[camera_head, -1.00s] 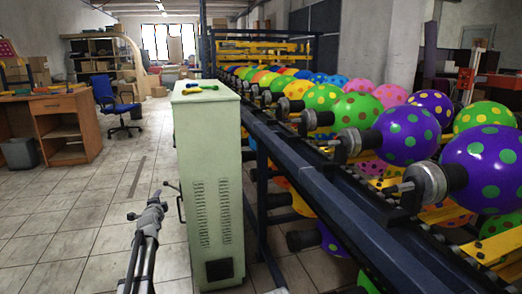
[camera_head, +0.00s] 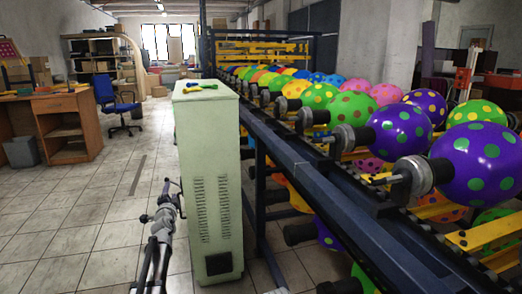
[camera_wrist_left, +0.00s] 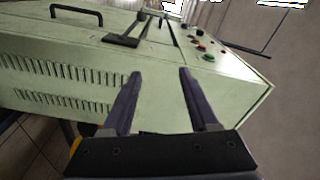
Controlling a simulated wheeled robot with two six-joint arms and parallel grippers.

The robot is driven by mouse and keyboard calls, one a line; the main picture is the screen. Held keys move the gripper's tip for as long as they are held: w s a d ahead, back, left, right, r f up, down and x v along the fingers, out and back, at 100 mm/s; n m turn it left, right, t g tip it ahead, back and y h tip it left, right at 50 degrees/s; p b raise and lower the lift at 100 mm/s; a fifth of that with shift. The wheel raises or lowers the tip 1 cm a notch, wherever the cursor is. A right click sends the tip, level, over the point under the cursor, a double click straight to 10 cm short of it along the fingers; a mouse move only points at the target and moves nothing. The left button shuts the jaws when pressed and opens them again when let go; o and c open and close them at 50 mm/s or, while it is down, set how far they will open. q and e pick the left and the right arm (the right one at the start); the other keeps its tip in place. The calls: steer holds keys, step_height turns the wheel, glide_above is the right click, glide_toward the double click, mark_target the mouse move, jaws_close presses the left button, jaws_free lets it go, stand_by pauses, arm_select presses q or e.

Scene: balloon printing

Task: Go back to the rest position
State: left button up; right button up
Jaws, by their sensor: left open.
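My left gripper (camera_head: 173,183) is beside the left side of the pale green cabinet (camera_head: 207,200), low over the tiled floor. In the left wrist view my left gripper (camera_wrist_left: 160,75) is open, with its two dark fingers apart and nothing between them. Behind the fingers is the green cabinet (camera_wrist_left: 50,65), with vent slots, a black handle and coloured buttons. I cannot tell whether a finger touches it. My right gripper does not show in these views.
A dark conveyor frame (camera_head: 330,190) with rows of dotted balloons (camera_head: 485,163) fills the right side. A wooden desk (camera_head: 65,120) and blue chair (camera_head: 112,100) stand at left. Floor between desk and cabinet is clear.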

arm_select(q)
steer(key=s+d+r+n+y, duration=0.3)
steer(key=s+d+n+y, duration=0.1)
steer(key=s+n, duration=0.25)
steer(key=s+d+f+n+g+y, duration=0.1)
steer(key=s+d+f+n+g, duration=0.2)
steer(key=s+f+g, duration=0.4)
steer(key=s+d+f+n+g, duration=0.2)
steer(key=s+d+f+n, duration=0.15)
steer(key=s+f, duration=0.45)
steer(key=s+d+f+m+g+h, duration=0.2)
steer(key=s+d+f+g+h, duration=0.25)
steer(key=s+d, duration=0.65)
steer(key=s+d+f+m+g+h, duration=0.35)
steer(key=s+d+f, duration=0.2)
steer(key=s, duration=0.85)
step_height(320, 180, up, 39)
steer(key=s+d+g+p, duration=0.1)
steer(key=d+p, duration=0.1)
steer(key=p, duration=3.6)
steer(key=shift+s+f+n+p, duration=0.2)
steer(key=shift+n+p, duration=0.15)
steer(key=shift+p, duration=0.05)
